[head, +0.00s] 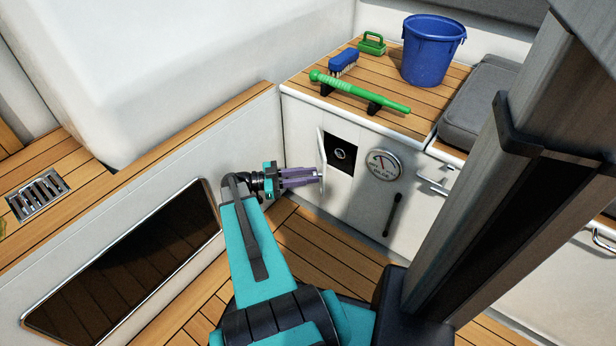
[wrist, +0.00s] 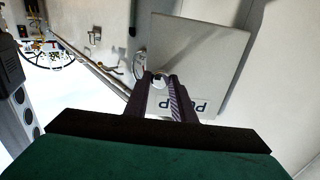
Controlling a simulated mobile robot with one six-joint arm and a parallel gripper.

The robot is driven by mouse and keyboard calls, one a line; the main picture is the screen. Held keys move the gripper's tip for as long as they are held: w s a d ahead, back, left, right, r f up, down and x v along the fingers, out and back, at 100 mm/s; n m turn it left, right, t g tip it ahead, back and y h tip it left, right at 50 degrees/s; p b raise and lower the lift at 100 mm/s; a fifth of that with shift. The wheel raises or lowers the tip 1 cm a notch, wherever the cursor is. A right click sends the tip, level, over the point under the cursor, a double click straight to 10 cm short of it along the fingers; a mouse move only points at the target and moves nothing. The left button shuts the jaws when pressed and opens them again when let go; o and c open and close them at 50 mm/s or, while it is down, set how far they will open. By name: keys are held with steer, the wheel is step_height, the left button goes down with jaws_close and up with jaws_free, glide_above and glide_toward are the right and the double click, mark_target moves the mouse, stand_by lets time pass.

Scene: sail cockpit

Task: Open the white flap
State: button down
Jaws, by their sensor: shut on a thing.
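The white flap (head: 321,148) stands swung out from the cockpit wall, at the left side of a square dark recess (head: 346,168). A round metal fitting (head: 340,153) shows inside the recess. In the wrist view the flap (wrist: 200,55) is a pale square panel with a partly covered dark-lettered label (wrist: 196,105). My gripper (head: 318,174) is at the flap's lower part. In the wrist view my gripper (wrist: 161,84) is shut on a small round shiny knob (wrist: 160,78) at the flap. The fingers hide part of the knob and label.
Above, the teak-topped bench holds a green pump handle (head: 358,92), a blue brush (head: 343,62) and a blue bucket (head: 432,50). A wooden floor (head: 330,249) lies below.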

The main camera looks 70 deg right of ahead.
steer(key=shift+d, duration=0.2)
steer(key=c, duration=1.5)
jaws_free()
steer(key=shift+s, duration=0.1)
steer(key=shift+a, duration=0.1)
